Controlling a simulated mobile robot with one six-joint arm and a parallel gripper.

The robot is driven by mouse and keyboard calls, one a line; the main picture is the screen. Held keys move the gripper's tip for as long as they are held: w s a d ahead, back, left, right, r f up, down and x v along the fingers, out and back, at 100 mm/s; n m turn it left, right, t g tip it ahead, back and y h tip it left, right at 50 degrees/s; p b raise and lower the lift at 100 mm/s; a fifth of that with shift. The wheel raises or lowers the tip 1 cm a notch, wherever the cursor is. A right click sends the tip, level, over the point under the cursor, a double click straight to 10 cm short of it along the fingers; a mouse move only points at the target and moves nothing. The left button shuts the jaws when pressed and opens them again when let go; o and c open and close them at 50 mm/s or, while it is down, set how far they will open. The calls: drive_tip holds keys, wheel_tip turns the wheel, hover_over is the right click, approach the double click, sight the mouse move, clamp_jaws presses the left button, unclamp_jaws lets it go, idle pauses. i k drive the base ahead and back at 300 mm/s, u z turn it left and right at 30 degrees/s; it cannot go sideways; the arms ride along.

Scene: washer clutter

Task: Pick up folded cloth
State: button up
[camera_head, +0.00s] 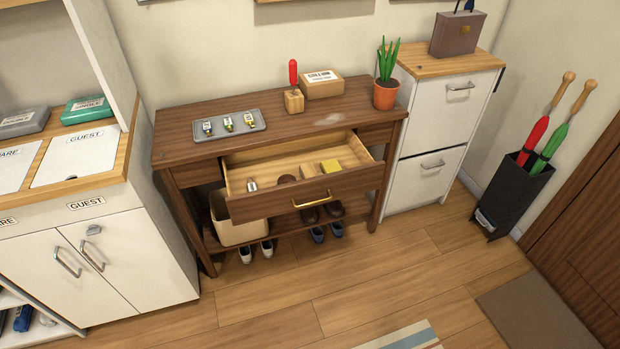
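I cannot tell for certain which item is the folded cloth. A small yellow block-like item (331,166) lies in the open drawer (240,184) of the dark wooden console table, towards its right side; it may be a folded cloth or a sponge. A brown rounded item (287,179) and a small bottle-like item (252,185) lie to its left in the drawer. My gripper is not in view.
The drawer, with a brass handle (312,200), juts out over shoes (318,234) and a beige bin (238,234). A grey tray (262,122), a box (322,84) and a potted plant (386,94) stand on top. An umbrella stand (512,195) is right.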

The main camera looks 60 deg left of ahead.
sight(331, 165)
drive_tip(key=z, duration=0.05)
drive_tip(key=k, duration=1.2)
drive_tip(key=u, duration=2.3)
drive_tip(key=i, duration=0.5)
drive_tip(key=z, duration=0.1)
